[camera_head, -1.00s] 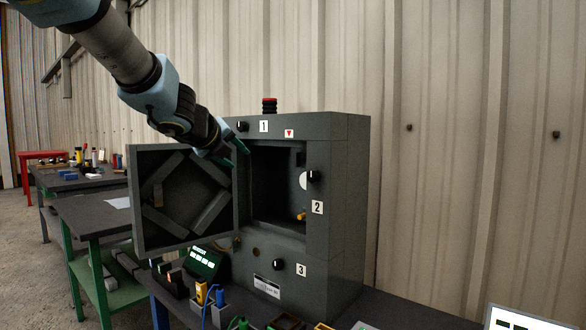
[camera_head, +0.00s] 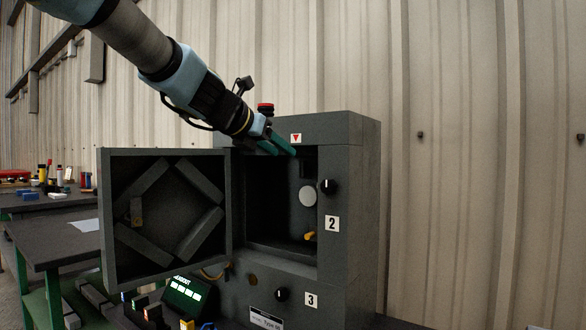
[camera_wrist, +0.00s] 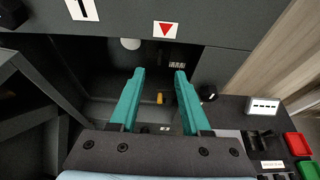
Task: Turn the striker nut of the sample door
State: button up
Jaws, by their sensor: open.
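The grey enclosure (camera_head: 350,150) has its door (camera_head: 172,208) swung open to the left, with a small brass-coloured piece (camera_head: 137,211) on its inner face. A yellow-orange part (camera_head: 311,236) sits low at the right side of the opening; in the wrist view it (camera_wrist: 159,98) appears between my fingers, farther off. I cannot tell which part is the striker nut. My gripper (camera_head: 281,150) is at the top of the opening, below the red triangle label. In the wrist view its green fingers (camera_wrist: 159,78) are apart with nothing held.
A pale disc (camera_head: 307,196) and a black knob (camera_head: 328,187) are at the opening's right side. Another knob (camera_head: 282,294) is beside label 3. A red-black beacon (camera_head: 265,108) stands on top, near my wrist. The open door bounds the left side.

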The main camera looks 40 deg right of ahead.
aim_at(303, 166)
jog(key=x, duration=1)
jog(key=shift+d+f, duration=0.15)
jog(key=shift+d, duration=0.05)
grip_shut()
